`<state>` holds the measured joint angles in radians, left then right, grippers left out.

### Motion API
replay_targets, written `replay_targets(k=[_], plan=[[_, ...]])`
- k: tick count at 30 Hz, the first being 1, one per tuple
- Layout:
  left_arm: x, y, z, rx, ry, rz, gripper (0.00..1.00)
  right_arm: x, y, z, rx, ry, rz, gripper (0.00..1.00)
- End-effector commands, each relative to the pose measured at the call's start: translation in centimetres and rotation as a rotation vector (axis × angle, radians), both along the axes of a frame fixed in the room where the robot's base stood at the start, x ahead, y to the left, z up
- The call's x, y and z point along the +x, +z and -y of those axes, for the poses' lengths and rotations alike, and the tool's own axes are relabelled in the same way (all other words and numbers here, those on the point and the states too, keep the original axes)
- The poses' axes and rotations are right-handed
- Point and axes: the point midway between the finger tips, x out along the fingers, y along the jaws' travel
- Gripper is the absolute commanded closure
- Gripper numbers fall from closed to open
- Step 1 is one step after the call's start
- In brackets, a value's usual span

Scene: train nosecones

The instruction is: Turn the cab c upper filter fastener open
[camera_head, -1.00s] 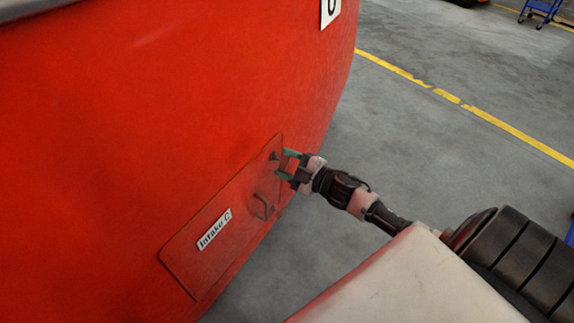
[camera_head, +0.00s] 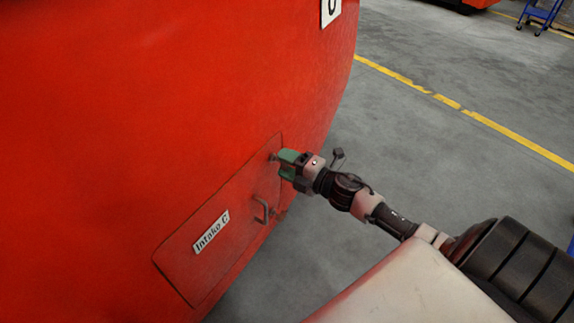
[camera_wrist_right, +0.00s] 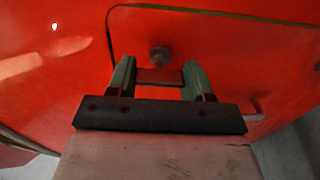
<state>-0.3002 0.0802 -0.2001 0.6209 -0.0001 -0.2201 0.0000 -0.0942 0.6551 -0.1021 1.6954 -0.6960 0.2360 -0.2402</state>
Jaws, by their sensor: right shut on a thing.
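The cab C upper filter fastener (camera_head: 272,157) is a small dark knob at the upper right corner of the red panel labelled "Intake C" (camera_head: 185,262). In the right wrist view the fastener (camera_wrist_right: 159,56) shows as a round grey head just beyond and between the fingers. My right gripper (camera_head: 283,162) has green fingers and is at the fastener, shut on it. In the right wrist view, a dark reddish bar spans between the fingers of the right gripper (camera_wrist_right: 159,72); its exact contact is unclear. My left gripper is not in view.
A metal handle (camera_head: 261,210) projects from the panel below the fastener and close to my right gripper. The large red nosecone (camera_head: 120,110) fills the left. Grey floor (camera_head: 430,160) with a yellow line lies open at the right. A blue cart (camera_head: 541,14) stands far back.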

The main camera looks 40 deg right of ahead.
Motion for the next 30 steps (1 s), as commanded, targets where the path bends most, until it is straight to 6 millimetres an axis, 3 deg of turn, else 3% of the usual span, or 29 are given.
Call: replay_targets(k=[15,16,21,30], plan=[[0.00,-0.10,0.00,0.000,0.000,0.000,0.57,-0.03,-0.08,-0.03,-0.021,0.001,0.006,0.73],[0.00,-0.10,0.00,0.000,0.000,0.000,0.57,-0.03,-0.08,-0.03,-0.021,0.001,0.006,0.47],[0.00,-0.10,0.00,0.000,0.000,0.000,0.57,-0.03,-0.06,-0.02,-0.020,0.001,0.007,0.23],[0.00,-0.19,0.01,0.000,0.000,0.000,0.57,-0.22,-0.11,0.07,-0.018,0.000,0.005,0.23]])
